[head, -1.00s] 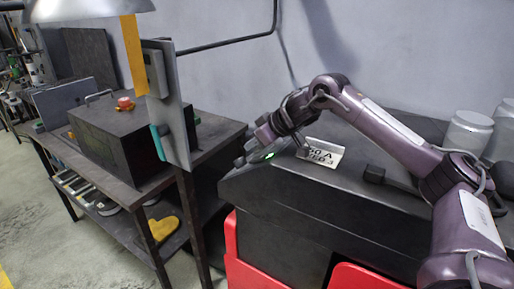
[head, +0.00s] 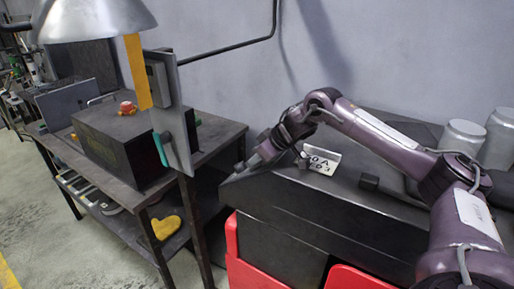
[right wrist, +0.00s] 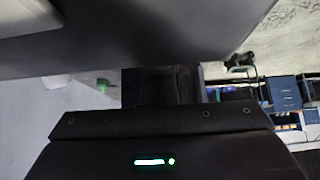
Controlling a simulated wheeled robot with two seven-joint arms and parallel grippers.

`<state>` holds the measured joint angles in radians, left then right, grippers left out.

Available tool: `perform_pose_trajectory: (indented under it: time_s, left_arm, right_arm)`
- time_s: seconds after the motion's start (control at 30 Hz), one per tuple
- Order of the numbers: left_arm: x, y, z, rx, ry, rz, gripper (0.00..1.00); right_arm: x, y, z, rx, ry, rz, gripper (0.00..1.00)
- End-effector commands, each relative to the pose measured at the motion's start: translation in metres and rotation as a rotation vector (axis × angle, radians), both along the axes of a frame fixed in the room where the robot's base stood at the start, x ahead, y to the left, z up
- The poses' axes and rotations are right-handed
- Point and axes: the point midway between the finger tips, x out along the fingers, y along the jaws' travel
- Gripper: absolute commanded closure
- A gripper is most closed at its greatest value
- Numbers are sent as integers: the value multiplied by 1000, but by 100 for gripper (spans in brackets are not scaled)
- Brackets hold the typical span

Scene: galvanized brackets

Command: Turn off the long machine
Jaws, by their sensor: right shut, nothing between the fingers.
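A long dark grey machine (head: 345,205) with red lower panels stands at the right in the head view. I cannot make out a switch on it. My right gripper (head: 240,168) is shut and empty, pointing left at the machine's left end. I cannot tell whether its tips touch the machine. In the right wrist view my right gripper's dark fingers (right wrist: 160,86) are together, with a dark surface close across the top. A black box (head: 125,145) with a red button (head: 127,108) stands on the table at the left. My left gripper is not in view.
Grey canisters (head: 463,140) stand behind. An upright panel (head: 178,120) with a teal handle stands at the table's (head: 222,140) right end. A yellow glove-like thing (head: 166,227) lies on its shelf.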

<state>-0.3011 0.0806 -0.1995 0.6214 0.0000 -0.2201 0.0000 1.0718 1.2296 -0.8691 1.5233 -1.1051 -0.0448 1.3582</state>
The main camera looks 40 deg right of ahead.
Motion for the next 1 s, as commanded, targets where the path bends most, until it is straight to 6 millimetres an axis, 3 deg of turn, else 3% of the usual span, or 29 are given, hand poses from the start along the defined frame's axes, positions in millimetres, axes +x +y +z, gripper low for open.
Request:
perform_pose_trajectory:
  time_s: [1.0]
  left_arm:
    - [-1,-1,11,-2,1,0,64]
  right_arm:
    - [15,5,-1,0,-5,-1,100]
